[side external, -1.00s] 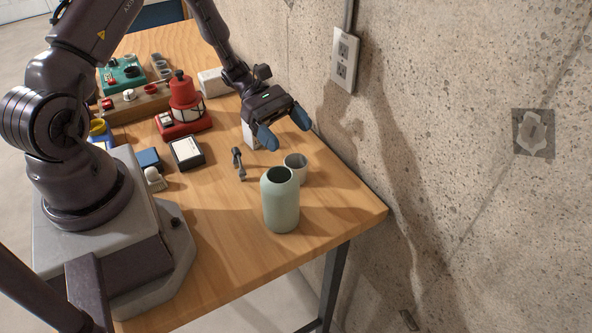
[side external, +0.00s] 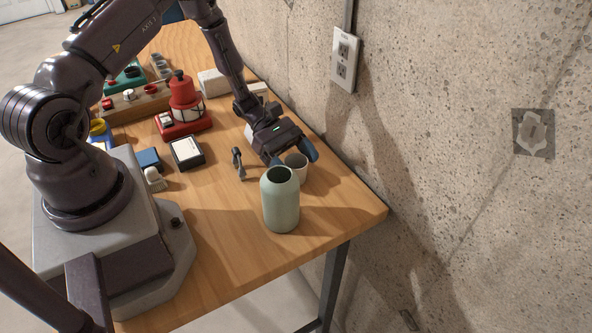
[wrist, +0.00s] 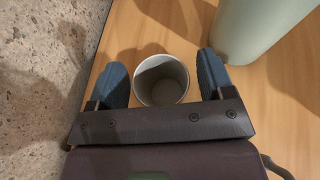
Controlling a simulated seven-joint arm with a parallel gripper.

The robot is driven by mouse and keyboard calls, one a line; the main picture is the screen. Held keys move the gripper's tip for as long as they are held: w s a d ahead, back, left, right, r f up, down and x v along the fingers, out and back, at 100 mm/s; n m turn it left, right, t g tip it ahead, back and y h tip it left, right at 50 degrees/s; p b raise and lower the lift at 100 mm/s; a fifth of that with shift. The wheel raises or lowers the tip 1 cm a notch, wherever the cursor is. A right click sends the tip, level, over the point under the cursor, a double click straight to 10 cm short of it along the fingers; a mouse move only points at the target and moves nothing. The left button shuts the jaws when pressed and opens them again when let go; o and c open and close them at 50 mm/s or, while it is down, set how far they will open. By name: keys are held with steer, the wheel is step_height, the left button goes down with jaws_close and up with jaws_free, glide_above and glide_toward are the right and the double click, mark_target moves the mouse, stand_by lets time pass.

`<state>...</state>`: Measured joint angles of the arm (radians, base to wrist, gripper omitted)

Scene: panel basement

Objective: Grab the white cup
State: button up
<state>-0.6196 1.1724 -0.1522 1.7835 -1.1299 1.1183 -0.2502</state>
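The white cup (side external: 297,165) stands upright on the wooden table behind the green bottle, which hides part of it in the side view. In the wrist view the cup (wrist: 161,81) is seen from above, mouth toward the camera, and looks empty. My gripper (side external: 295,157) is low at the cup. Its blue fingers are spread apart, one on each side of the cup in the wrist view (wrist: 162,80). A gap shows between the cup and each finger, wider on the right.
The pale green bottle (side external: 281,200) stands close by the cup; it also shows at the upper right of the wrist view (wrist: 258,28). The concrete wall (side external: 440,140) runs along the table's far edge. A small dark tool (side external: 238,163) and a black-and-white box (side external: 186,152) lie left.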

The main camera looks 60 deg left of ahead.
steer(key=c, duration=0.7)
steer(key=shift+c, duration=0.2)
steer(key=shift+r, duration=0.15)
